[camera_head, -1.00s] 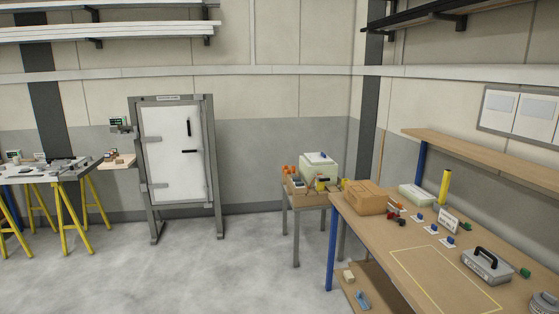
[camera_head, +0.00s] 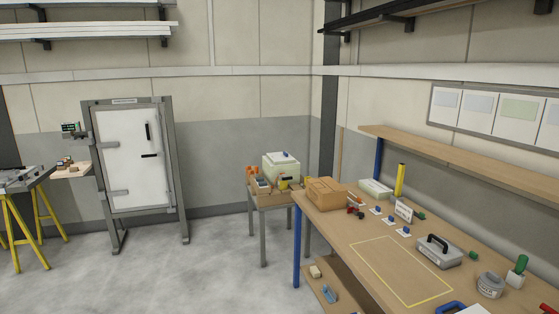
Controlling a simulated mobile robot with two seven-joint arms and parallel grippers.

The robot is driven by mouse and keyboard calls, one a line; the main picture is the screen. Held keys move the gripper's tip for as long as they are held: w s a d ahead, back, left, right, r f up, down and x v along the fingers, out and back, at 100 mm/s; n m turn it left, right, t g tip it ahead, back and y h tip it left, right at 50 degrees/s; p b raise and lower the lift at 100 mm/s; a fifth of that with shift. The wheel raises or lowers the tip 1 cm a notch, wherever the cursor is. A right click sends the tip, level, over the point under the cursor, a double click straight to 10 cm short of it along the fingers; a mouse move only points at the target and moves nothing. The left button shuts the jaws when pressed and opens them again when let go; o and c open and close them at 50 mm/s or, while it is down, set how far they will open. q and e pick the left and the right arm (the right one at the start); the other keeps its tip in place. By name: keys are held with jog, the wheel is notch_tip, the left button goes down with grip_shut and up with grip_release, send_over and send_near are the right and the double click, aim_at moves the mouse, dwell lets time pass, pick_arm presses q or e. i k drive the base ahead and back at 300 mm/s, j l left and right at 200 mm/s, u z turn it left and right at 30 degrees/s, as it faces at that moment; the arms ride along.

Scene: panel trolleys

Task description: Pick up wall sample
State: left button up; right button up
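No object in view can be told for sure as the wall sample. A white door-like panel (camera_head: 125,170) with dark handles stands upright in a grey frame (camera_head: 178,170) against the back wall. Several small blue-topped pieces on white cards (camera_head: 389,221) lie on the wooden workbench (camera_head: 325,230) at the right, near a small upright sign (camera_head: 403,210). Neither of my grippers is in view.
The workbench also carries a cardboard box (camera_head: 325,191), a grey case (camera_head: 437,252) and a yellow-outlined bare area (camera_head: 400,270). A small side table (camera_head: 262,204) holds a pale green box (camera_head: 281,170). Yellow trestles (camera_head: 15,235) stand left. The middle floor (camera_head: 200,275) is clear.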

aim_at(281, 158)
jog(key=i+j+u, duration=0.2)
jog(key=i, duration=0.15)
jog(key=i+j+u, duration=0.2)
jog(key=i, duration=0.2)
jog(key=i+u, duration=0.35)
jog(key=i, duration=2.8)
jog(key=l+z, duration=0.05)
